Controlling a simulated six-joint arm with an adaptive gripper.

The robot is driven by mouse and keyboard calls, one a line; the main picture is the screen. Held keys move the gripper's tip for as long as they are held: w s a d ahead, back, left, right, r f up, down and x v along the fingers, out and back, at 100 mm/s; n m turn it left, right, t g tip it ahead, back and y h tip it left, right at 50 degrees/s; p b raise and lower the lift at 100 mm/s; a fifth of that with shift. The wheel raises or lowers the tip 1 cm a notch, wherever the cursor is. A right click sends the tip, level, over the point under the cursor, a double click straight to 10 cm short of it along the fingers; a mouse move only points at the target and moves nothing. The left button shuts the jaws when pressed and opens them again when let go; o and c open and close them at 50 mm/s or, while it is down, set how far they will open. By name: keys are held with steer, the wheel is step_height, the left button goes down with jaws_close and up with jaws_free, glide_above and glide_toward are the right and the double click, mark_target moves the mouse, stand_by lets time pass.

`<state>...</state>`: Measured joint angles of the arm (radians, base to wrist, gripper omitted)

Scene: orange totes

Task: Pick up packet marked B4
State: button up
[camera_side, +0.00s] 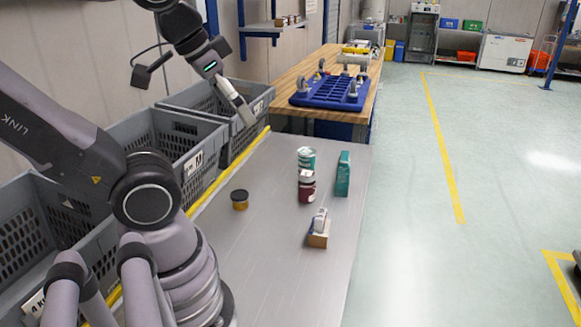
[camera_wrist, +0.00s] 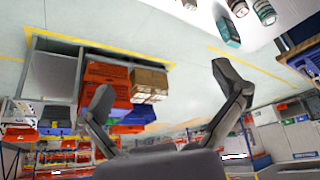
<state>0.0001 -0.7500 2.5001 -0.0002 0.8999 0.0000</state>
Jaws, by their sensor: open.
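No B4 mark is readable on any item, so I cannot tell which one is the packet. On the grey table (camera_side: 270,270) in the side view stand a teal box (camera_side: 343,173), a teal-and-white can (camera_side: 306,157), a dark red can (camera_side: 306,187), a small brown box with a white item on it (camera_side: 318,236), and a dark jar with a yellowish band (camera_side: 240,200). My gripper (camera_side: 246,112) is above the far grey crate, away from these items. In the wrist view my gripper (camera_wrist: 165,85) has its fingers spread, with nothing between them.
Grey crates (camera_side: 205,135) line the table's left side, behind a yellow strip (camera_side: 228,172). A wooden bench (camera_side: 330,62) with a blue tray (camera_side: 330,92) stands beyond. The table's near part is clear. Cans and a teal item (camera_wrist: 228,35) show at the wrist view's top.

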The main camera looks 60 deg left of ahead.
steer(key=w+a+f+n+g+h, duration=0.2)
steer(key=w+n+h, duration=0.6)
steer(key=w, duration=1.3)
steer(key=n+t+h, duration=0.4)
steer(key=n, duration=0.9)
glide_above(345, 155)
steer(key=s+d, duration=0.5)
steer(key=d, duration=0.1)
step_height(345, 155, down, 16)
steer(key=a+f+n+t, duration=0.65)
steer(key=a+f, duration=0.35)
steer(key=f, duration=0.3)
steer(key=shift+n+y, duration=0.3)
steer(key=shift+n, duration=0.05)
steer(key=x, duration=0.6)
steer(key=shift+d+r, duration=0.1)
steer(key=shift+d, duration=0.1)
steer(key=c, duration=1.1)
steer(key=shift+c, duration=0.5)
